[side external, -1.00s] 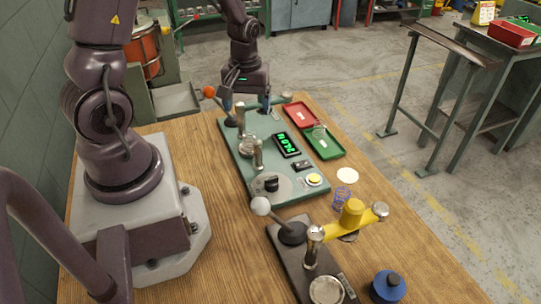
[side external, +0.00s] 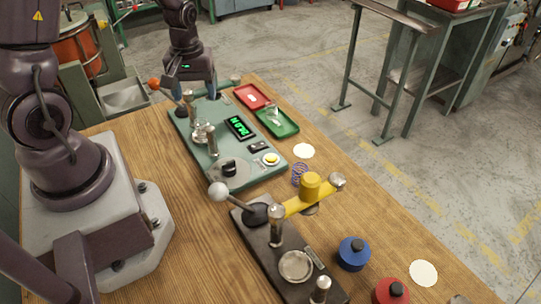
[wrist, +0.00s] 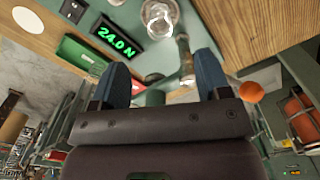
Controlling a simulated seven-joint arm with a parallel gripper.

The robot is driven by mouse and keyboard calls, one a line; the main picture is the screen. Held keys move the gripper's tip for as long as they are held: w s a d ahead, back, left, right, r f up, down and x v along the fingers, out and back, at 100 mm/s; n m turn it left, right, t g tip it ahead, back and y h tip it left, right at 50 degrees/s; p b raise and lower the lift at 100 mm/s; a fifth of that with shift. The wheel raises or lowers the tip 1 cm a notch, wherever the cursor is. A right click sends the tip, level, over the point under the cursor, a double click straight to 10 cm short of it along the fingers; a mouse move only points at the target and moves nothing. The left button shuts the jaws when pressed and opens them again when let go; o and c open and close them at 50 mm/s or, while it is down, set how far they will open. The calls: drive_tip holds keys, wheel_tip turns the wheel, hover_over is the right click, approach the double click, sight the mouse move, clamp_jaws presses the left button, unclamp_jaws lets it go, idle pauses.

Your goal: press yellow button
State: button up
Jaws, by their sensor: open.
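My gripper (side external: 200,93) is open and empty over the far end of that panel, well apart from the button. In the wrist view my gripper (wrist: 162,78) shows two blue fingers spread apart with nothing between them. I cannot make out the yellow button in the wrist view.
Metal posts (side external: 211,139) and an orange-knobbed lever (side external: 154,84) rise from the panel. Red (side external: 252,96) and green (side external: 278,122) trays lie beside it. A purple spring (side external: 299,174) and a yellow-armed tool (side external: 309,187) stand nearer. The wooden table's right side is partly clear.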

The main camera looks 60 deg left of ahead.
clamp_jaws()
drive_tip(key=shift+d, duration=0.1)
idle(1.4)
